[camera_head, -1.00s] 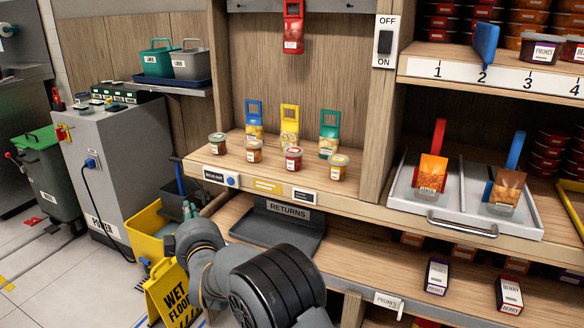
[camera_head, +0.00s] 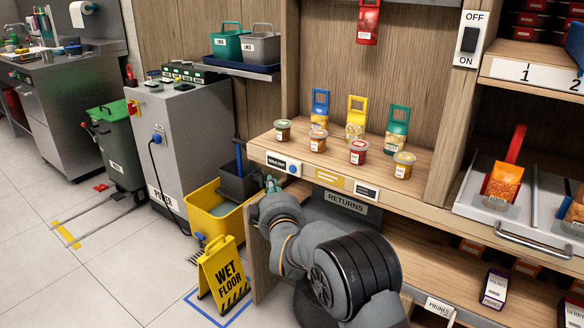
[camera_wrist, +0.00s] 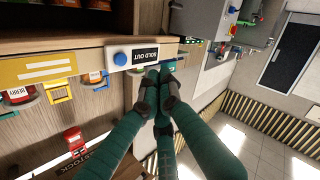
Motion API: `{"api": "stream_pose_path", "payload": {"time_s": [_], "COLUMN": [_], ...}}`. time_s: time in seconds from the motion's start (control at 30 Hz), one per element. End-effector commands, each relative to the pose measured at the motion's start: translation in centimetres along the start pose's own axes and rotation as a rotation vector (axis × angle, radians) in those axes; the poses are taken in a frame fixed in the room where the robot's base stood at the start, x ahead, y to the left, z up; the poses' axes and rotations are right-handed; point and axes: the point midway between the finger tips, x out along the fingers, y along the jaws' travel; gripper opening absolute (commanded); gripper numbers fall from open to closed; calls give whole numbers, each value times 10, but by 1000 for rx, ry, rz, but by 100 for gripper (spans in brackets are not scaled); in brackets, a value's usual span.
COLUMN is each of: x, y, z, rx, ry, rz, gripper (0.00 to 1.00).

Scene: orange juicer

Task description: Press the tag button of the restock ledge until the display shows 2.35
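The restock ledge (camera_head: 330,160) is a wooden shelf with small jars and several coloured hanging packs on it. Its front edge carries a SOLD OUT label (camera_head: 276,163), the round blue tag button (camera_head: 294,169), a yellow tag (camera_head: 333,180) and a small black-and-white panel (camera_head: 367,191), too small to read. In the wrist view the blue button (camera_wrist: 121,59) sits beside the SOLD OUT label (camera_wrist: 146,54). My gripper (camera_wrist: 162,78) has green fingers with their tips together, apart from the button. In the head view my gripper (camera_head: 271,184) is just below the ledge's left end, largely hidden.
A RETURNS tray (camera_head: 345,203) is under the ledge. A yellow bucket (camera_head: 212,215) and a wet floor sign (camera_head: 224,275) stand left of my arm. The grey power cabinet (camera_head: 185,140) is behind them.

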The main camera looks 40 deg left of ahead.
Motion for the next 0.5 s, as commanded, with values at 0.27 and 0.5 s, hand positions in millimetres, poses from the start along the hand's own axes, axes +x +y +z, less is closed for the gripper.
{"api": "stream_pose_path", "payload": {"time_s": [0.27,0.5], "x": [26,38], "y": [20,27], "z": [19,28], "rx": [1,0], "ry": [-1,-1], "rz": [1,0], "gripper": [0,0]}}
